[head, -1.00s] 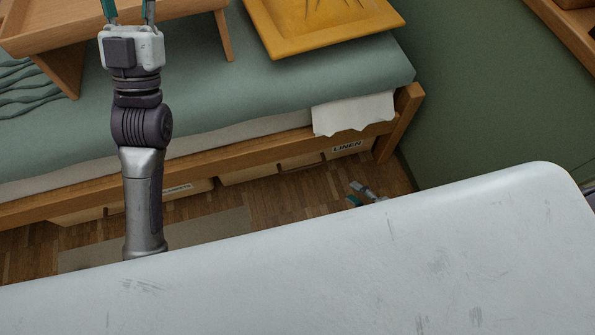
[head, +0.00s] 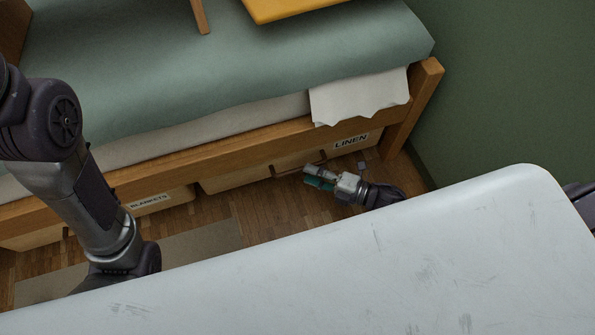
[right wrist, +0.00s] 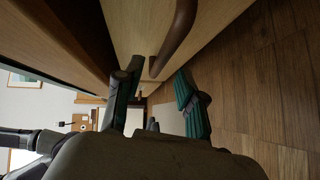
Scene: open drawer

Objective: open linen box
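The linen box (head: 351,142) is a pale wood box under the bed, with a LINEN label at its right end. It looks shut. Its brown bar handle (head: 298,160) is at the middle of its front, partly beyond my right gripper. My right gripper (head: 313,177) is low, just in front of the box near the handle. In the right wrist view the fingers (right wrist: 160,80) are apart, and the curved brown handle (right wrist: 178,38) shows just beyond and between the tips. I cannot tell if they touch. My left gripper is out of view; only its arm shows.
The bed's wooden rail (head: 225,153) and a hanging white cloth (head: 360,97) are above the box. A blankets box (head: 165,203) is to the left. A bed leg (head: 412,110) and green wall stand at the right. Bare wood floor (head: 275,215) lies in front.

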